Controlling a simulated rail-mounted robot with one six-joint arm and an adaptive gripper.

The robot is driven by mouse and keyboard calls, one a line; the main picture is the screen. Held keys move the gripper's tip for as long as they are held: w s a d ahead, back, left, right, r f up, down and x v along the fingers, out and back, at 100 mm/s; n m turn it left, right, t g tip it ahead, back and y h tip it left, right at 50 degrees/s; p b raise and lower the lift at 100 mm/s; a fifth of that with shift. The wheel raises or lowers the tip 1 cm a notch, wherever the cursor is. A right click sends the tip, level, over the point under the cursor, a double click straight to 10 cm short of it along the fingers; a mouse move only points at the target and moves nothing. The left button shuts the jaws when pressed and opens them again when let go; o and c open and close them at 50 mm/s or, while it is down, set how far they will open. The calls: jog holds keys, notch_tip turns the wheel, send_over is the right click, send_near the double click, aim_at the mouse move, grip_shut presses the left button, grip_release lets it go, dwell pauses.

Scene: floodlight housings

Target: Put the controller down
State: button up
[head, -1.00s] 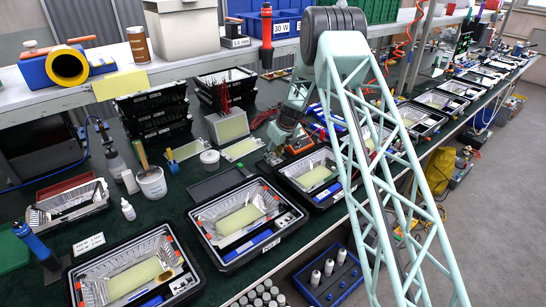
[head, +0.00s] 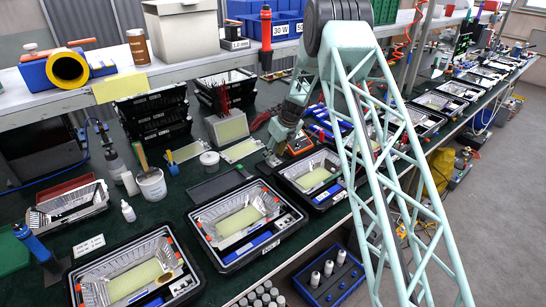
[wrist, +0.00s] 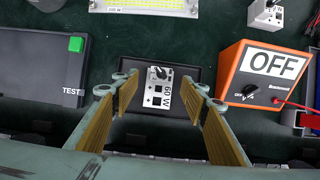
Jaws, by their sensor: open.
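The controller (wrist: 162,92), a small white box marked 60 W with dark sockets, rests on a black pad (wrist: 195,76) in the wrist view. My gripper (wrist: 161,86) is open, with one yellow-padded finger on each side of the controller and a gap showing on both sides. In the head view my gripper (head: 274,157) is low over the bench behind the row of housings. The controller is too small or hidden to make out there.
In the wrist view an orange box marked OFF (wrist: 262,80) stands close on the right, and a dark test unit with a green button (wrist: 40,72) on the left. A lit panel (wrist: 143,6) and another small white box (wrist: 265,14) lie beyond.

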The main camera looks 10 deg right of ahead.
jog(key=p+v, duration=0.1)
jog(key=v, duration=0.7)
jog(key=shift+s+r, duration=0.2)
jog(key=shift+r, duration=0.15)
jog(key=shift+r, duration=0.1)
dwell(0.5)
